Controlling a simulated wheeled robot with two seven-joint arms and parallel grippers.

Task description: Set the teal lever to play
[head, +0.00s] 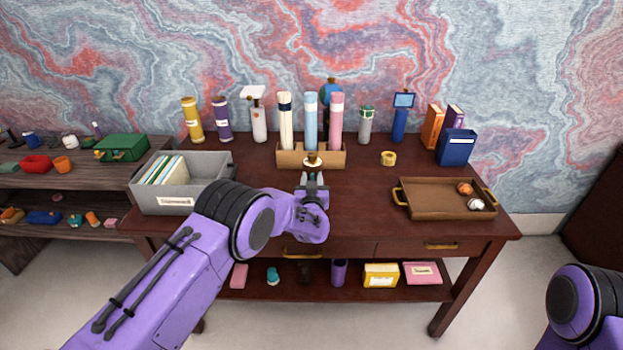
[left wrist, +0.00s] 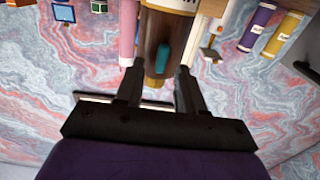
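The teal lever (left wrist: 162,59) shows in the left wrist view, on a brown body (left wrist: 156,30) with a pale band at the picture's top edge. My left gripper (head: 312,178) points at the back middle of the desk; in the left wrist view its two fingers (left wrist: 158,82) are apart, one on each side of the lever's line. I see no contact with the lever. In the head view the lever cannot be made out; a small brass-and-white piece (head: 312,161) shows just beyond the fingertips. My right gripper is out of view.
A wooden holder (head: 285,158) with white, blue and pink rolls stands behind the gripper. A grey file box (head: 205,203) is left, a brown tray (head: 430,208) right. A brass ring (head: 388,158) lies between holder and tray. The desk (head: 360,215) is clear right of my gripper.

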